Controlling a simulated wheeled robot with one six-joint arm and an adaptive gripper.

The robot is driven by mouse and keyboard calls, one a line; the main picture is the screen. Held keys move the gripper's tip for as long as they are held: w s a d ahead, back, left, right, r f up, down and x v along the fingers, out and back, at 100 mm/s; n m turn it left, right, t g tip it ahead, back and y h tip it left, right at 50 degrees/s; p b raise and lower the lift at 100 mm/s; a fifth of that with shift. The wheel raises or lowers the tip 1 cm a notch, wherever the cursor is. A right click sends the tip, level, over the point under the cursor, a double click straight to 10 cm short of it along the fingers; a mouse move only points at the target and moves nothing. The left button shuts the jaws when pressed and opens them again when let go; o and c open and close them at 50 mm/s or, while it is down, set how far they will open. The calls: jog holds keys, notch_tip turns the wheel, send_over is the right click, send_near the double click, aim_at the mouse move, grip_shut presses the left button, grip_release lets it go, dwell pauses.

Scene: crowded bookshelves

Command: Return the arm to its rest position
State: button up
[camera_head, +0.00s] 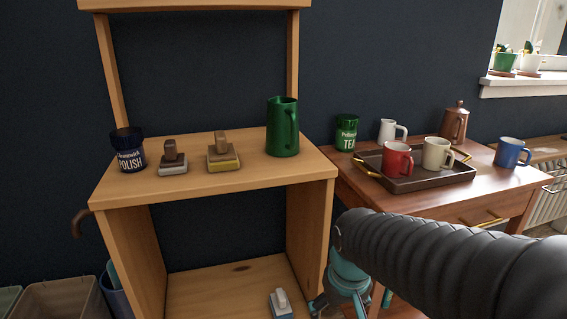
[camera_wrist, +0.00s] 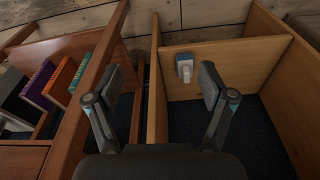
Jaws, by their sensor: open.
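My gripper (camera_wrist: 160,84) is open in the wrist view, its two dark fingers wide apart with nothing between them. Behind the fingers are the side panel of the light wood shelf and the gap beside it. In the head view my dark ribbed arm (camera_head: 440,255) comes in from the lower right. Its teal wrist is low, beside the right side of the light wood shelf (camera_head: 215,187). The fingertips are mostly out of sight there.
A blue and white block (camera_head: 281,304) sits on the lower board, also visible in the wrist view (camera_wrist: 184,67). A green pitcher (camera_head: 283,127) stands on the upper board. A tray (camera_head: 430,180) with mugs is on the desk. Books (camera_wrist: 62,80) stand left in the wrist view.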

jog(key=s+d+r+m+t+p, duration=0.2)
jog(key=s+d+r, duration=0.3)
jog(key=s+r, duration=0.3)
notch_tip(320, 180, up, 2)
jog(key=shift+d+r+t+p, duration=0.2)
jog(key=shift+t+p, duration=0.35)
jog(key=shift+t, duration=0.25)
jog(key=shift+s, duration=0.1)
